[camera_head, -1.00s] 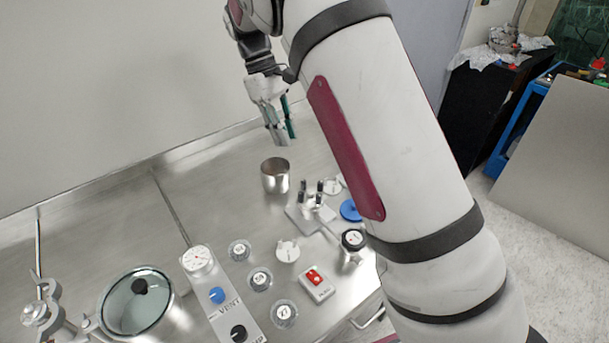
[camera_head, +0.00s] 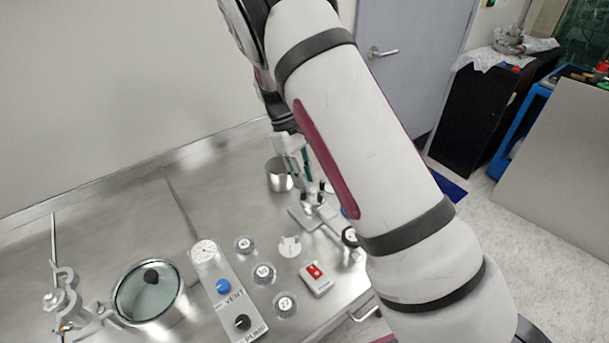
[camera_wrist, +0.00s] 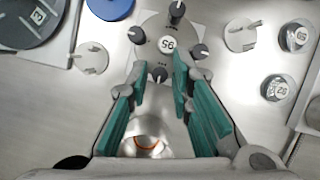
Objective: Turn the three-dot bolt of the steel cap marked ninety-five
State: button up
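In the wrist view the steel cap marked 95 (camera_wrist: 148,22) reads upside down. Dark-headed bolts stand around its rim: a top one (camera_wrist: 176,10), a left one (camera_wrist: 137,35), a right one (camera_wrist: 200,51) and a bottom one (camera_wrist: 160,73). Dots on their heads are too small to read. My gripper (camera_wrist: 160,62) is open, its green-padded fingers apart. In this view the bottom bolt shows between the fingertips; contact cannot be told. In the head view my gripper (camera_head: 306,180) is just over the cap's plate (camera_head: 301,217), partly hiding the bolts.
A steel cup (camera_head: 279,176) stands close behind the gripper. Small numbered caps (camera_head: 264,273), a red-switch box (camera_head: 317,279), a vent and pump panel (camera_head: 229,296) and a lidded pot (camera_head: 150,297) are nearer. A blue disc (camera_wrist: 110,5) lies beside the cap.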

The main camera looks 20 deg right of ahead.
grip_shut()
jog(key=shift+w+m+b, duration=0.1)
jog(key=shift+m+b, duration=0.2)
jog(key=shift+m, duration=0.1)
jog(key=m+y+b, duration=0.1)
jog(key=m, duration=0.1)
jog(key=shift+d+m+b, duration=0.1)
jog(key=shift+m+b, duration=0.25)
jog(key=shift+m, duration=0.05)
jog(key=m+y+b, duration=0.1)
jog(key=m+y, duration=0.1)
jog(key=m, duration=0.3)
jog(key=shift+d+m+b, duration=0.1)
jog(key=shift+m+b, duration=0.2)
jog(key=shift+y, duration=0.3)
grip_release()
